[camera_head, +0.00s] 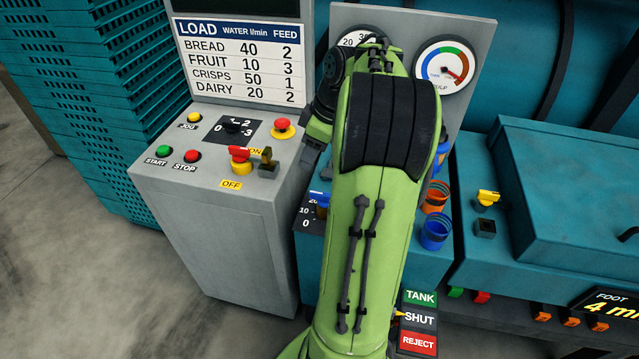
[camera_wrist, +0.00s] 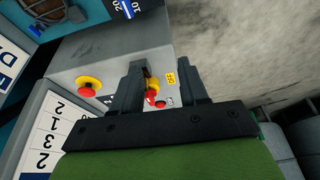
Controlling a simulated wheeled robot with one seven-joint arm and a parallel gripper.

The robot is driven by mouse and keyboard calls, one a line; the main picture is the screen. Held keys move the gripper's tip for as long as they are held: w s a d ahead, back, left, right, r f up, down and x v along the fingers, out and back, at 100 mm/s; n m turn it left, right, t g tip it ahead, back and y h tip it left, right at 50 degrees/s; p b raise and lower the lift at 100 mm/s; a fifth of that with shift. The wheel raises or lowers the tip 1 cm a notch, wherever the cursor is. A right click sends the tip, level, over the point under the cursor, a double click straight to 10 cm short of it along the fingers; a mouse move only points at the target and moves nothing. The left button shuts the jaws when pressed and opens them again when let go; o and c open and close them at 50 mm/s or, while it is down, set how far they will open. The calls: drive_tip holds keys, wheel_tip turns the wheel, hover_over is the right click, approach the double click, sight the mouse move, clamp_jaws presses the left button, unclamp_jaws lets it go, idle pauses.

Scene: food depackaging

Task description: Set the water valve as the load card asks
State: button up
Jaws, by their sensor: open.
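The load card (camera_head: 240,62) stands upright on the grey console. It reads water l/min and feed: bread 40 and 2, fruit 10 and 3, crisps 50 and 1, dairy 20 and 2. A blue handle (camera_head: 321,203) sits by a scale with 0, 10 and 20; my arm covers the rest, and its setting cannot be told. Blue also shows beside 20 and 10 at the top of the wrist view (camera_wrist: 127,8). My gripper (camera_wrist: 160,72) is open and empty, its fingers framing the red-handled yellow switch (camera_wrist: 152,98) beyond.
The console (camera_head: 215,215) carries the red-handled switch (camera_head: 240,158), a black selector (camera_head: 233,127), and start (camera_head: 164,150), stop (camera_head: 192,156) and red-on-yellow (camera_head: 282,125) buttons. A coloured dial (camera_head: 443,67) stands behind my arm. Blue (camera_head: 434,234) and orange (camera_head: 437,195) cups are right of it.

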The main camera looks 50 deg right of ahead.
approach(325, 194)
drive_tip(key=shift+n+y, duration=0.3)
drive_tip(key=b+x, duration=0.1)
drive_tip(key=x, duration=0.2)
drive_tip(key=b+x, duration=0.3)
drive_tip(key=x, duration=0.2)
drive_tip(key=shift+d+f, duration=0.2)
drive_tip(key=shift+f, duration=0.2)
drive_tip(key=shift+c, duration=0.4)
clamp_jaws()
